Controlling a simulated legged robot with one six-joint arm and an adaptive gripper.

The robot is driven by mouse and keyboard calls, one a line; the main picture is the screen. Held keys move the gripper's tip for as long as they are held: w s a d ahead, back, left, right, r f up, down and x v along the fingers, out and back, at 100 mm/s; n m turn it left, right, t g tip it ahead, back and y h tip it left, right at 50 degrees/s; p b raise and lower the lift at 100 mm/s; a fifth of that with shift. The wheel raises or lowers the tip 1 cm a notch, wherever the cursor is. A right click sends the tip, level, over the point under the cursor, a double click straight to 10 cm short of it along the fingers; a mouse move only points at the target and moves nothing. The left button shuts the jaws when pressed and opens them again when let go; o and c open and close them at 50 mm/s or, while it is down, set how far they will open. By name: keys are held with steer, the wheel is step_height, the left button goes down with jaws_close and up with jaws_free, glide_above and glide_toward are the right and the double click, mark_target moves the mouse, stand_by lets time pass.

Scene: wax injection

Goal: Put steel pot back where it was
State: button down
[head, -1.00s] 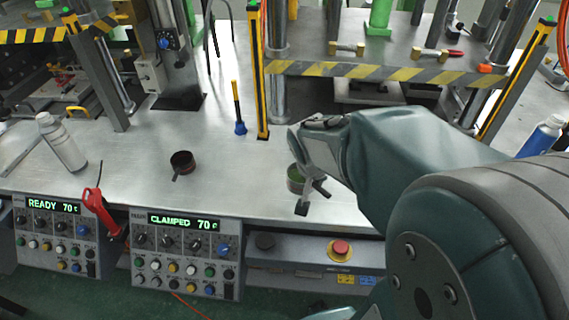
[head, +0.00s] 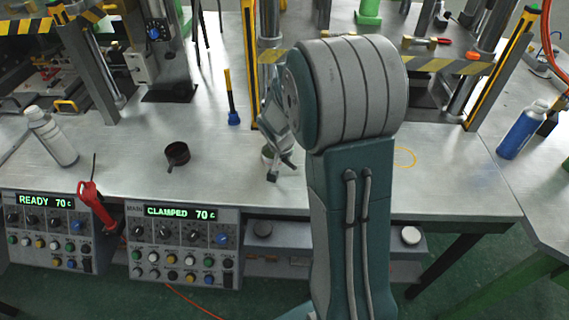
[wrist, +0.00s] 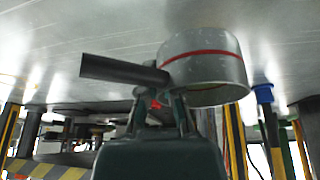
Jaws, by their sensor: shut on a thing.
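The steel pot (wrist: 207,68) shows in the wrist view, with a grey metal body, a red band and a dark handle (wrist: 122,70). My gripper (wrist: 162,98) is shut on the pot at its handle side. In the head view the pot (head: 268,154) is a small part behind my gripper (head: 276,160), in front of the yellow-black post. My arm hides much of it. I cannot tell whether its base touches the table. A yellow ring mark (head: 405,157) lies bare on the table right of my arm.
A second dark pot (head: 177,153) stands on the table to the left. A grey bottle (head: 52,138) is at far left, a blue bottle (head: 523,130) at far right. A blue-tipped brush (head: 233,116) stands behind. Control boxes (head: 185,245) line the front edge.

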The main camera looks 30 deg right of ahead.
mark_target(287, 170)
steer(key=shift+w+d+f, duration=0.15)
steer(key=shift+w+f, duration=0.1)
steer(key=shift+f, duration=0.05)
steer(key=x, duration=0.3)
steer(key=shift+s+d+f, duration=0.15)
steer(key=shift+s+f, duration=0.15)
steer(key=c, duration=0.8)
jaws_free()
steer(key=shift+a, duration=0.35)
steer(key=shift+d, duration=0.1)
